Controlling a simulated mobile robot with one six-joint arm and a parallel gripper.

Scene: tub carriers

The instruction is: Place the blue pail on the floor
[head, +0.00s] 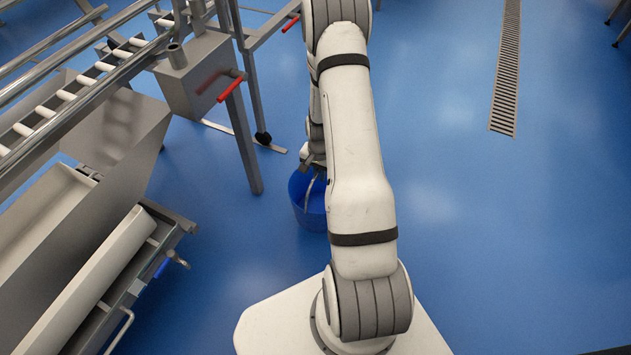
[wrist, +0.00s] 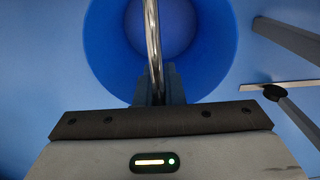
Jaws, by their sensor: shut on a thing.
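The blue pail (head: 299,196) is low in the middle of the head view, partly hidden behind my arm. In the wrist view the pail (wrist: 105,55) is seen from above, its inside open to view and apparently empty. A shiny metal handle (wrist: 151,35) runs across the pail's mouth. My gripper (wrist: 159,85) is shut on this handle; it also shows in the head view (head: 316,163). Whether the pail's bottom touches the blue floor (head: 470,220) cannot be told.
A roller conveyor frame (head: 110,62) with a red-handled grey box (head: 195,75) stands at the left. Its metal legs come near the pail. A metal cart with trays (head: 95,270) is at lower left. A floor drain grate (head: 507,65) lies at right; the floor there is clear.

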